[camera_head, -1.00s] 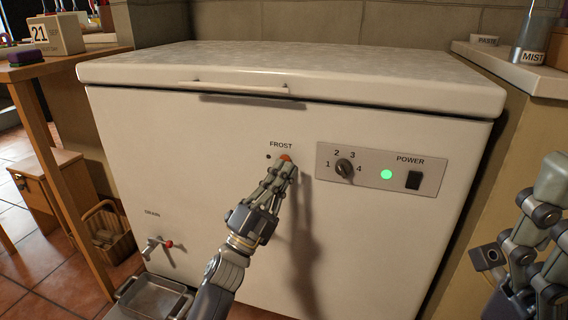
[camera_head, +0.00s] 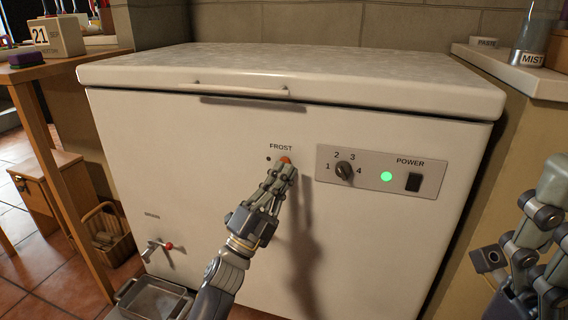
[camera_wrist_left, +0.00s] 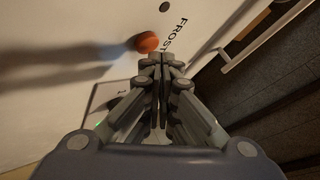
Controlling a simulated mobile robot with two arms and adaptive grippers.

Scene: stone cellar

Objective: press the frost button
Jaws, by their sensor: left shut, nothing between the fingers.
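The frost button (camera_head: 285,160) is a small round orange-red button on the white front of a chest freezer (camera_head: 210,190), just under the printed word FROST. A small dark dot (camera_head: 269,158) is left of it. My left gripper (camera_head: 281,169) is shut and empty, with its fingertips right at the button's lower side. In the left wrist view the orange button (camera_wrist_left: 147,42) shows just beyond the fingertips (camera_wrist_left: 163,62). I cannot tell whether they touch it. My right gripper (camera_head: 515,270) is at the right edge, away from the freezer's controls, partly cut off.
A control panel with a dial (camera_head: 344,170), a green light (camera_head: 386,176) and a power switch (camera_head: 413,181) is to the right. The lid handle (camera_head: 235,88) is above. A drain tap (camera_head: 160,246) and a metal tray (camera_head: 152,299) are low on the left.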

